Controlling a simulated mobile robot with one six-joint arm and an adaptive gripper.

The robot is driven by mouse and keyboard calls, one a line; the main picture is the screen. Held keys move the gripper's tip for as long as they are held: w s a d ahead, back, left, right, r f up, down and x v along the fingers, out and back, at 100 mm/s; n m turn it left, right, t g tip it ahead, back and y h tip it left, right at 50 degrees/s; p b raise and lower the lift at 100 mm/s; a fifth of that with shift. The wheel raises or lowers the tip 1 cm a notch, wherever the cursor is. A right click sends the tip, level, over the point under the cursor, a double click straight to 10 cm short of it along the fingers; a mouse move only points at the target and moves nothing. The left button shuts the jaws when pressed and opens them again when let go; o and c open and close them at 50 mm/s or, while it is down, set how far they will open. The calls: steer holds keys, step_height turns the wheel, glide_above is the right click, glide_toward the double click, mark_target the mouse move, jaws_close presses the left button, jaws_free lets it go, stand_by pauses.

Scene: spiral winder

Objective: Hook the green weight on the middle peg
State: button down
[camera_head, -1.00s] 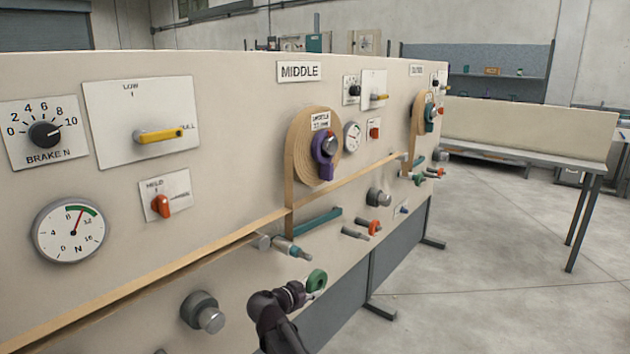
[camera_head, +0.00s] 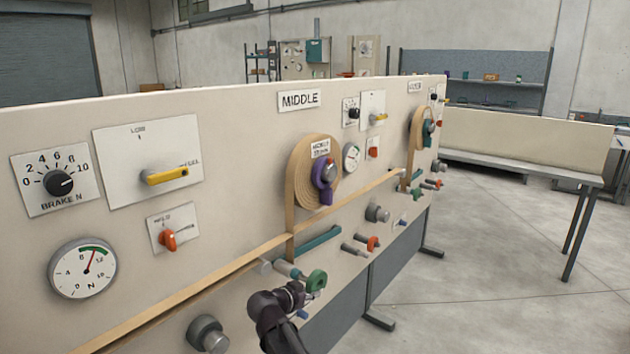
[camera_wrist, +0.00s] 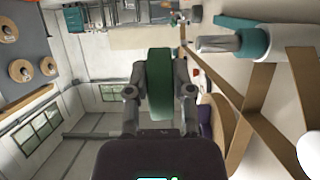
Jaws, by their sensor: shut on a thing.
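The green weight (camera_head: 316,281) is a thick ring in my gripper (camera_head: 306,289), below and right of the middle station's spool. In the wrist view the weight (camera_wrist: 159,84) stands edge-on between the two fingers (camera_wrist: 160,92), which are shut on it. A grey roller or peg with a teal collar (camera_head: 286,268) projects from the panel just left of the weight; its tip is partly hidden. The wrist view shows a grey cylinder with a teal collar (camera_wrist: 218,44) right of the weight, apart from it in the picture. I cannot tell which projection is the middle peg.
An orange ring (camera_head: 373,243) sits on a peg right of my gripper. A teal bar (camera_head: 318,240) and tape (camera_head: 345,205) run along the panel.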

mark_target(310, 283)
step_height(310, 283, up, 17)
steer(key=p, duration=1.6)
steer(key=shift+r, duration=0.15)
steer(key=shift+s, duration=0.15)
